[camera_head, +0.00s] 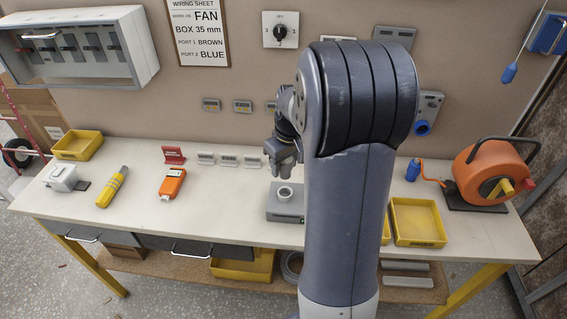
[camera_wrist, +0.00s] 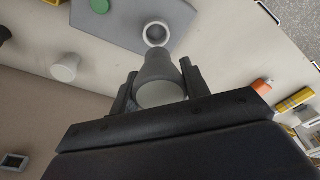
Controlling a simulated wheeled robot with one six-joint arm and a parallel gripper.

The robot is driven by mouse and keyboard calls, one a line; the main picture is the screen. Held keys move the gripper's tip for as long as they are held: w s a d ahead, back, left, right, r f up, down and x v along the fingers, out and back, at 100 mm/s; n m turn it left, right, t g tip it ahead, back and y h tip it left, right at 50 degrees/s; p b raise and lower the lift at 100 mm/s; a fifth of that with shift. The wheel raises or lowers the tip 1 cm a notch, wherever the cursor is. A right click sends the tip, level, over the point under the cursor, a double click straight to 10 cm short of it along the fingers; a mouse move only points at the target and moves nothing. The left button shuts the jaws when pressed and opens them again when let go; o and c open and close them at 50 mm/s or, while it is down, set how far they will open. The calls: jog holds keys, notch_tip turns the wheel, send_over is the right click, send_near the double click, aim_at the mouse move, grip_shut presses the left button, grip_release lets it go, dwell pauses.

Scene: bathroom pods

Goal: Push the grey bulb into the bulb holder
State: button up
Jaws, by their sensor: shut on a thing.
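My gripper (camera_wrist: 160,82) is shut on the grey bulb (camera_wrist: 157,68), with one dark finger on each side of it in the wrist view. The bulb's narrower end points toward the bulb holder (camera_wrist: 155,33), a pale ring with a dark opening. The bulb appears apart from the holder. In the head view my gripper (camera_head: 284,160) hangs above the holder (camera_head: 284,193), which stands on a grey box (camera_head: 292,209) on the bench. My arm hides the right side of that box. The bulb is too small to make out clearly there.
On the bench (camera_head: 225,222) lie an orange meter (camera_head: 172,184), a yellow tester (camera_head: 113,187) and a white device (camera_head: 62,178) to the left. A yellow tray (camera_head: 418,222) and an orange cable reel (camera_head: 490,170) stand to the right. Bare bench lies left of the box.

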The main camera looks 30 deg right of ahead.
jog(key=shift+f+b, duration=2.15)
jog(key=shift+f, duration=0.75)
jog(key=shift+f+b, duration=1.25)
jog(key=shift+f, duration=0.4)
jog(key=o, duration=1.1)
jog(key=shift+c, duration=0.2)
jog(key=r, duration=0.3)
jog(key=s+r, duration=0.1)
jog(key=r, duration=0.6)
jog(key=shift+s+d+r, duration=0.15)
jog(key=shift+s+r, duration=0.15)
jog(key=shift+r, duration=0.1)
jog(key=shift+f, duration=0.1)
